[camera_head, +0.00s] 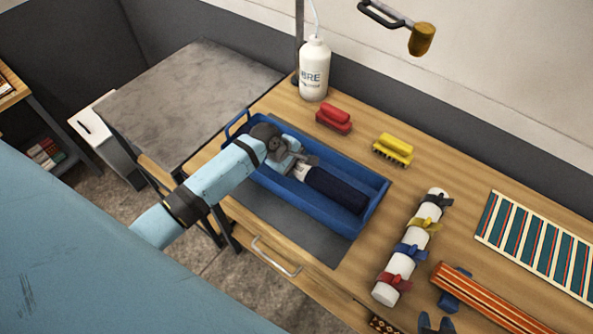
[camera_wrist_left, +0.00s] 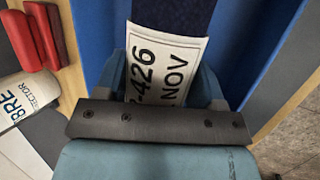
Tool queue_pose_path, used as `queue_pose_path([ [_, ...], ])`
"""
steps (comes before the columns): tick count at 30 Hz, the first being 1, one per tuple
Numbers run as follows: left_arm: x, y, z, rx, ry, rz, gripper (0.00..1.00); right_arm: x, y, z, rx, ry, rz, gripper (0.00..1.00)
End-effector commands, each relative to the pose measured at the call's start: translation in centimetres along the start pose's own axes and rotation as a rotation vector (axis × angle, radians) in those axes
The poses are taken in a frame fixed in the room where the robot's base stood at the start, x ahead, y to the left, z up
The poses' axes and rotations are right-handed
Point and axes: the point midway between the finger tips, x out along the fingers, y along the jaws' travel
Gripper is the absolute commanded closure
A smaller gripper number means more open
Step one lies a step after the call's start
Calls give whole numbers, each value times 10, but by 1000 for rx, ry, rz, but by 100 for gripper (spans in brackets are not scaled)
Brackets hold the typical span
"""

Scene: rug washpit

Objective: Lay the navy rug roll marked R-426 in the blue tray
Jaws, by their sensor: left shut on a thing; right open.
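The navy rug roll (camera_head: 335,190) lies lengthwise inside the blue tray (camera_head: 372,210) in the head view. My left gripper (camera_head: 301,165) is shut on the roll's left end, at its white label. In the left wrist view the label (camera_wrist_left: 162,65) shows "-426" and "NOV" between the fingers (camera_wrist_left: 165,88), with blue tray wall around. The gripper hides part of the roll, and I cannot tell whether its whole underside touches the tray floor.
A white bottle (camera_head: 314,70), a red brush (camera_head: 334,119) and a yellow brush (camera_head: 393,149) stand behind the tray. To the right are a white tube with coloured clamps (camera_head: 386,292), an orange striped roll (camera_head: 490,299) and a striped rug (camera_head: 540,245).

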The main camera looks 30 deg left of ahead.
Motion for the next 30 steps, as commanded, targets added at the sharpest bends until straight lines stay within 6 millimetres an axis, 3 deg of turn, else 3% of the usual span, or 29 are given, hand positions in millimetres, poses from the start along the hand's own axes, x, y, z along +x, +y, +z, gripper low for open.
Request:
queue_pose_path([
  [9,31,-14,-10,-2,-1,1,78,0,-1,-2,17,-4,2,57],
  [21,36,-16,-11,0,-1,3,78,1,-1,4,17,-13,3,57],
  [22,36,-17,-11,0,0,1,30,1,-1,4,16,-13,3,57],
  [23,36,-17,-11,0,0,1,27,1,-1,4,16,-13,3,57],
  [30,36,-17,-11,0,0,0,27,-1,0,-1,15,-5,3,57],
])
